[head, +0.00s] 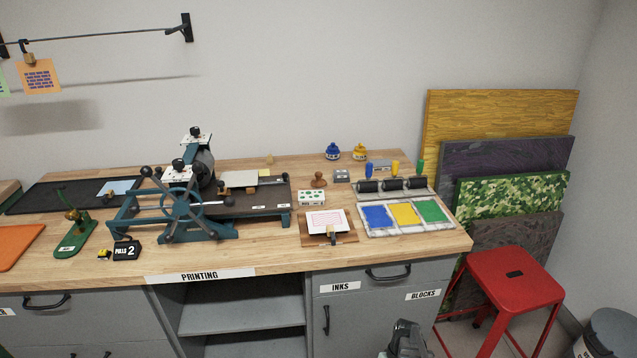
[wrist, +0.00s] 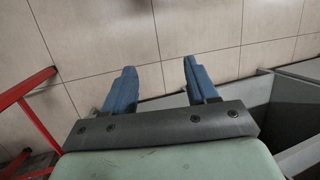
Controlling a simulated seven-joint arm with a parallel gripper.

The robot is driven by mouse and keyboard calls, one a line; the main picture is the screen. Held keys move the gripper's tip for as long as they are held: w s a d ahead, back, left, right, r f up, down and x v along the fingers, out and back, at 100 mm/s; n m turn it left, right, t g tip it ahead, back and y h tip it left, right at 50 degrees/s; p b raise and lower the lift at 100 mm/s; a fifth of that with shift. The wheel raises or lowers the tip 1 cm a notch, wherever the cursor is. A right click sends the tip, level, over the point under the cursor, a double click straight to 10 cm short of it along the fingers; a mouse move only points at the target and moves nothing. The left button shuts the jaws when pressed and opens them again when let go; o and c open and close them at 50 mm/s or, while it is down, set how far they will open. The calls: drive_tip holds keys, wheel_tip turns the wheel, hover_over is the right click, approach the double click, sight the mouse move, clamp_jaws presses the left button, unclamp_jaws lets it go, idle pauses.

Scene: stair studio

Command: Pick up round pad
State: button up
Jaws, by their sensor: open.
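A small brown object with a rounded top and a wider base (head: 318,180) stands on the wooden benchtop, right of the press. It may be the round pad, but it is too small to be sure. My gripper (wrist: 160,66) is open, its two blue fingers spread with nothing between them, over the tiled floor. In the head view, part of my arm shows at the bottom edge, below and in front of the bench, well away from the brown object.
The teal press (head: 182,207) fills the bench's middle. A red stool (head: 512,283) stands right of the cabinets.

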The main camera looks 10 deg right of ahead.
drive_tip(key=w+d+r+t, duration=0.2)
drive_tip(key=w+d+r, duration=0.55)
drive_tip(key=d, duration=0.45)
drive_tip(key=w+d+r+n+t, duration=0.1)
drive_tip(key=w+d+r+t, duration=0.1)
drive_tip(key=w+d+r, duration=0.75)
drive_tip(key=w+d+r+t, duration=0.2)
drive_tip(key=w+d+r, duration=0.4)
drive_tip(key=d, duration=0.7)
drive_tip(key=w+d+r+m+t+h, duration=0.1)
drive_tip(key=w+d+r, duration=0.1)
drive_tip(key=w+r, duration=0.75)
drive_tip(key=w+d+r+m+t, duration=0.1)
drive_tip(key=w+d+r, duration=0.1)
drive_tip(key=w+r, duration=0.8)
drive_tip(key=w+a+r, duration=0.6)
drive_tip(key=w, duration=0.4)
wheel_tip(320, 180, up, 8)
drive_tip(key=n+g+h, duration=0.2)
drive_tip(key=n+g, duration=0.3)
drive_tip(key=n, duration=0.4)
hover_over(318, 173)
wheel_tip(318, 173, down, 14)
drive_tip(key=shift+d+r, duration=0.1)
drive_tip(key=shift+r, duration=0.05)
clamp_jaws()
